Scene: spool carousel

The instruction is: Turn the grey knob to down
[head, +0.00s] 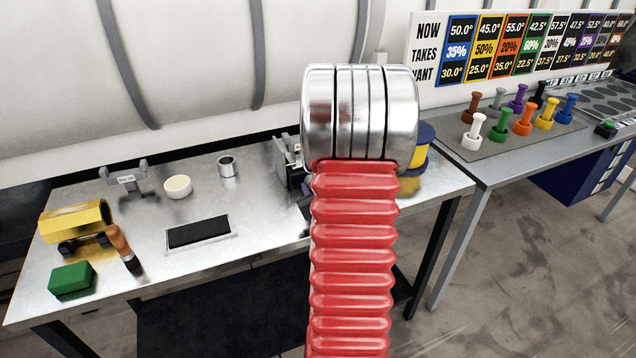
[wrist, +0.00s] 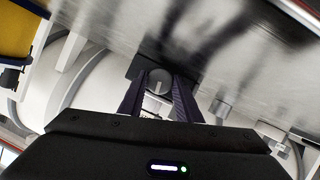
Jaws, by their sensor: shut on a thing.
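The grey knob (wrist: 158,77) shows in the wrist view as a small round disc with a pale line on its face, on a dark mount. The line runs nearly upright in that picture. My gripper (wrist: 160,84) has its two dark fingers on either side of the knob, shut on it. In the head view my red and silver arm hides the gripper and the knob. Part of a grey device (head: 287,163) shows just left of the arm, on the metal table (head: 150,225).
A blue and yellow spool (head: 424,150) stands right of my arm. A white disc (head: 178,187), metal ring (head: 228,166), grey stand (head: 124,178), yellow device (head: 75,221), green block (head: 72,279) and brown-handled tool (head: 122,243) stand on the left. Coloured pegs fill a mat (head: 500,148) on the right table.

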